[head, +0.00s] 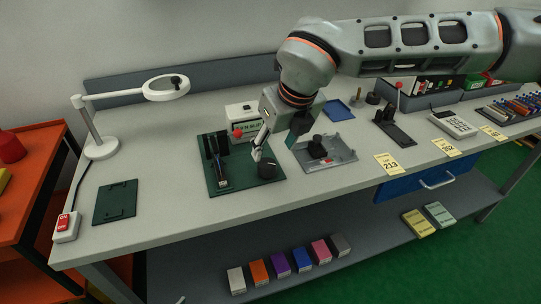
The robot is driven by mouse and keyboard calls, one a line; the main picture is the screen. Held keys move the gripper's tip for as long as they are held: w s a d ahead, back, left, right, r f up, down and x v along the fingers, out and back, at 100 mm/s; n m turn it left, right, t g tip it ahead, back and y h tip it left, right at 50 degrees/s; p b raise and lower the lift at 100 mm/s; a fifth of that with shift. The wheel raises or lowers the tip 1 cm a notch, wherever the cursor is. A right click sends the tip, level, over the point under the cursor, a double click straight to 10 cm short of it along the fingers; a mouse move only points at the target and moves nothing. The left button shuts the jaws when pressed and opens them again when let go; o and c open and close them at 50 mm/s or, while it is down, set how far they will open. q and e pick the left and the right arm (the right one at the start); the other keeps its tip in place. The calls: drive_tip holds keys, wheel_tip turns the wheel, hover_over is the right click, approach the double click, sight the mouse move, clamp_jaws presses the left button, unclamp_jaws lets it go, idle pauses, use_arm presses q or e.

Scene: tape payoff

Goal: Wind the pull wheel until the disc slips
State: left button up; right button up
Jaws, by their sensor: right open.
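A dark green base plate (243,184) lies on the bench near the middle. Black upright parts (212,146) stand at its left side. A dark round knob-like piece (267,169), which looks like the pull wheel, sits at its right side. My right gripper (259,153) comes down from above, its fingers just above and behind that round piece. It is open, and I see nothing held between the fingers. I cannot tell whether a finger touches the wheel. The disc cannot be made out. My left gripper is not in view.
A white box with a green label (240,111) stands just behind the gripper. A grey tray (335,160) with a black part is to the right. A magnifier lamp (101,148) and a dark green mat (115,203) are at left. The front bench strip is clear.

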drive_tip(key=v, duration=0.3)
drive_tip(key=shift+s+r, duration=0.15)
drive_tip(key=shift+r, duration=0.15)
